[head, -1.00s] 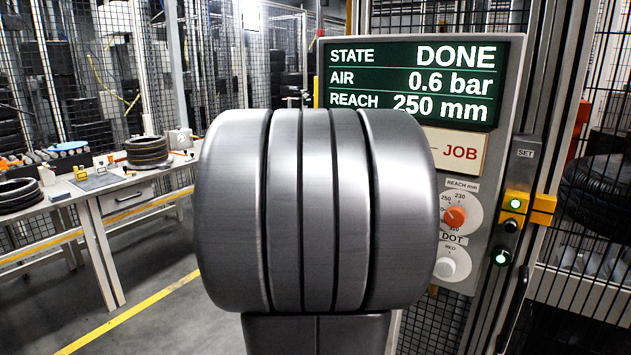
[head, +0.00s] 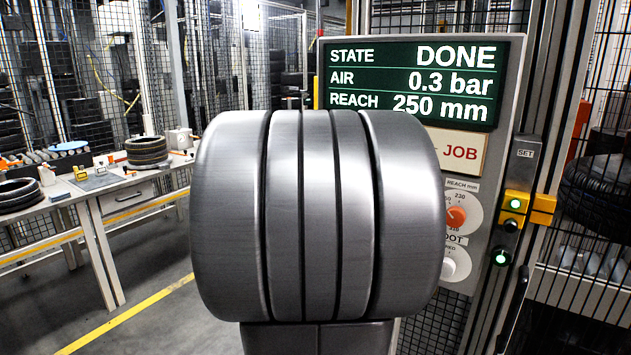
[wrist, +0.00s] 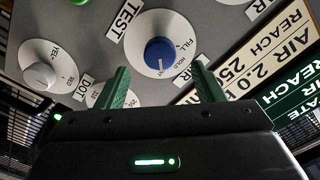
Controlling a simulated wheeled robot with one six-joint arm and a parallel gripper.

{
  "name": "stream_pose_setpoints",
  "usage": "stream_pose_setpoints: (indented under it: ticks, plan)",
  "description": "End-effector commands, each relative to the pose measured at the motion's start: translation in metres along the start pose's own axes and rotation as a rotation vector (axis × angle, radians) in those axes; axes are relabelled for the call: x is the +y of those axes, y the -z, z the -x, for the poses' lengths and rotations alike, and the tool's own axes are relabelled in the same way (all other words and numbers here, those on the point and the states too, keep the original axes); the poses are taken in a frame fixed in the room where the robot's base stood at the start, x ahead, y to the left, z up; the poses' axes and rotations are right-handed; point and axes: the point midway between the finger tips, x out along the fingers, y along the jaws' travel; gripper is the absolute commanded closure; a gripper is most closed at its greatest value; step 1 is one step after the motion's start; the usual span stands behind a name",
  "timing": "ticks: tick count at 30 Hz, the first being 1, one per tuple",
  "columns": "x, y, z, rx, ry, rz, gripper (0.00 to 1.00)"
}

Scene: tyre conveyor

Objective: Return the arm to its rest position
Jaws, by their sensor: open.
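My arm (head: 318,215) fills the middle of the head view, a large grey rounded link in front of the control panel (head: 512,95). My gripper (wrist: 160,90) shows in the wrist view only. Its two green fingers stand apart with nothing between them. Beyond the fingertips is the panel face with a blue knob (wrist: 161,54), marked FILL and HOLD, and a white knob (wrist: 42,75) to the left. I cannot tell the exact gap between the fingers and the panel. The screen (head: 410,80) reads STATE DONE, AIR 0.3 bar, REACH 250 mm.
A workbench (head: 135,190) with tyres (head: 147,150) stands at the left. Mesh fencing (head: 75,60) runs behind. At the right are a yellow switch box (head: 528,206), a post and more fencing. Grey floor (head: 155,290) with a yellow line is clear at lower left.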

Motion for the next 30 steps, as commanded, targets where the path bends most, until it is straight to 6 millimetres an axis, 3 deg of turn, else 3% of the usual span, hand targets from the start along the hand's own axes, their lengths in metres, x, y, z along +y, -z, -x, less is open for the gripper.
stream_pose_setpoints:
  ticks: [9, 29, 30]
  plan:
    - [0.0, 0.001, -0.06, -0.001, -0.002, 0.016, 0.38]
    - [-0.003, 0.003, -0.056, -0.004, 0.001, 0.806, 0.38]
    - [-0.001, 0.0, -0.048, -0.001, 0.004, 0.811, 0.38]
